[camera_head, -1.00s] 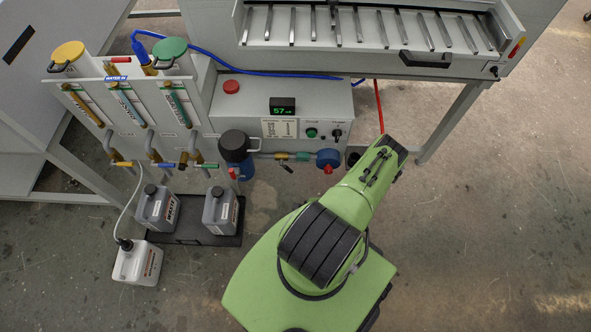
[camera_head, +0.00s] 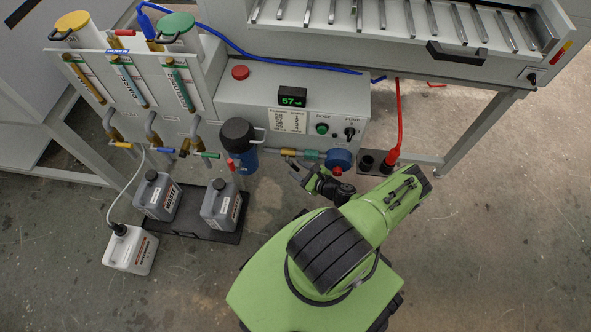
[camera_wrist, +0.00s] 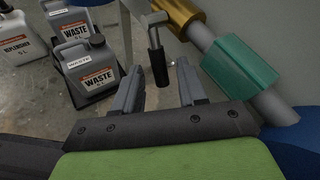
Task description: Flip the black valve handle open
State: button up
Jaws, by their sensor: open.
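The black valve handle (camera_wrist: 158,64) hangs down from a grey metal lever under a brass valve body (camera_wrist: 182,14) in the wrist view. In the head view the yellow-brass valve (camera_head: 288,152) sits on the pipe at the machine's lower front. The handle itself is hard to make out there beside my gripper. My gripper (camera_wrist: 158,88) is open and empty. The handle's lower end appears between and just beyond the two fingertips; I cannot tell whether it touches either. My gripper also shows in the head view (camera_head: 299,174), just below the pipe.
A green coupling (camera_wrist: 240,62) sits right of the valve, with a blue round fitting (camera_head: 339,160) beyond. A dark-capped blue filter (camera_head: 241,145) stands left. Grey waste canisters (camera_head: 221,204) stand on a black tray on the floor. Floor to the right is clear.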

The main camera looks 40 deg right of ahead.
jog(key=shift+x, duration=1.2)
grip_shut()
